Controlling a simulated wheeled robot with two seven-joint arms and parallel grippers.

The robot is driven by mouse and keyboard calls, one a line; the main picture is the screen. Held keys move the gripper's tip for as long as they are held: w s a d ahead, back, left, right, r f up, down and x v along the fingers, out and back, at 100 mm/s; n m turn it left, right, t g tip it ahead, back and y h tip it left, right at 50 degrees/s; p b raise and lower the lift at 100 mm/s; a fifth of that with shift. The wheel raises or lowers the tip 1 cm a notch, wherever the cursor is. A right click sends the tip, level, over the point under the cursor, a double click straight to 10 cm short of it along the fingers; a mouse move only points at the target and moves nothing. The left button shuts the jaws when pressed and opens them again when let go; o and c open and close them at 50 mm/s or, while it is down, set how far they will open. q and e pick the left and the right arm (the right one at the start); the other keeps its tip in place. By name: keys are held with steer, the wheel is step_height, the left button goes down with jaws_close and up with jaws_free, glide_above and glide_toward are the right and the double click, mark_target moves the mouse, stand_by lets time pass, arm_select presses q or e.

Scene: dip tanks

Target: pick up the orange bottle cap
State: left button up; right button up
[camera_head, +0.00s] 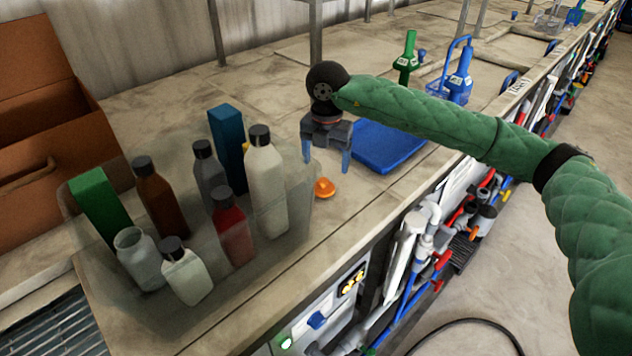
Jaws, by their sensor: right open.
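The orange bottle cap (324,188) lies on the bench top, just right of a clear bin and near the bench's front edge. My right gripper (327,164) is above and behind the cap, with its two blue fingers pointing down and spread apart. It is open, with nothing between the fingers, and it does not appear to touch the cap. The green-sleeved right arm reaches in from the right. My left gripper is not in view.
The clear bin (92,232) holds several bottles and boxes close left of the cap. A blue tray (392,148) lies right of my gripper. A brown box (45,150) stands at the left. The bench drops off at its front edge, with pipes below.

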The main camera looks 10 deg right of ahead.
mark_target(324, 180)
steer(key=shift+w+a+f, duration=0.1)
steer(key=shift+a+f, duration=0.05)
steer(key=shift+f, duration=0.5)
steer(key=shift+w+a+f, duration=0.1)
steer(key=shift+f, duration=3.05)
steer(key=shift+s, duration=0.1)
steer(key=c, duration=1.1)
steer(key=shift+r, duration=0.15)
